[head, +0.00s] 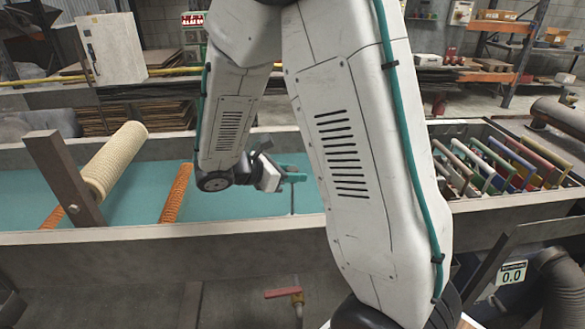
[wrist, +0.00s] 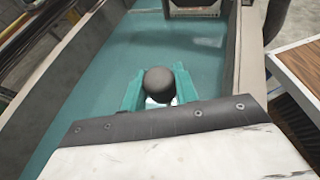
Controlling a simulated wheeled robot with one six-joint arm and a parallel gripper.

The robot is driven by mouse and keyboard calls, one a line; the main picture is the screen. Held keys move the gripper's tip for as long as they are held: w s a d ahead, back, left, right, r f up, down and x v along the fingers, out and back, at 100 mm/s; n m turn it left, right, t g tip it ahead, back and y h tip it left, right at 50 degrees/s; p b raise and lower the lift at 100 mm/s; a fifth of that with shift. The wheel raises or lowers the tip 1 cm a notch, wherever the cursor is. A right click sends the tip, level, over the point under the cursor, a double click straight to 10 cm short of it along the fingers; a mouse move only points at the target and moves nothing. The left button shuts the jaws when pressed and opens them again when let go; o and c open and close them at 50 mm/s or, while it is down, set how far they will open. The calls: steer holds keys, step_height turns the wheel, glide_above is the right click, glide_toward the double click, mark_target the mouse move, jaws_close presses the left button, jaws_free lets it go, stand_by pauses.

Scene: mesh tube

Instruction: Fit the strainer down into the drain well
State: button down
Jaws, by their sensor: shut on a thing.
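My gripper (head: 292,178) is over the teal water of a long trough, left of my upper arm in the head view. Its teal fingers (wrist: 159,88) are shut on a dark round knob (wrist: 160,80), seen from above in the wrist view. A thin dark stem (head: 292,200) hangs below the fingers in the head view, down to about the water. The knob and stem look like the strainer's handle; no mesh body shows. I cannot make out the drain well in either view; it may lie under the water or behind my arm.
The trough (head: 120,236) has raised walls. A cream ribbed roller (head: 117,160) on a dark post (head: 62,178) and an orange bar (head: 175,193) cross its left part. Coloured frames (head: 500,165) stand in a rack at right. A red-handled valve (head: 283,292) is in front.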

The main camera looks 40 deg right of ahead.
mark_target(292, 193)
steer(key=shift+f, duration=3.25)
steer(key=c, duration=1)
jaws_free()
steer(key=v, duration=0.7)
steer(key=shift+a, duration=0.35)
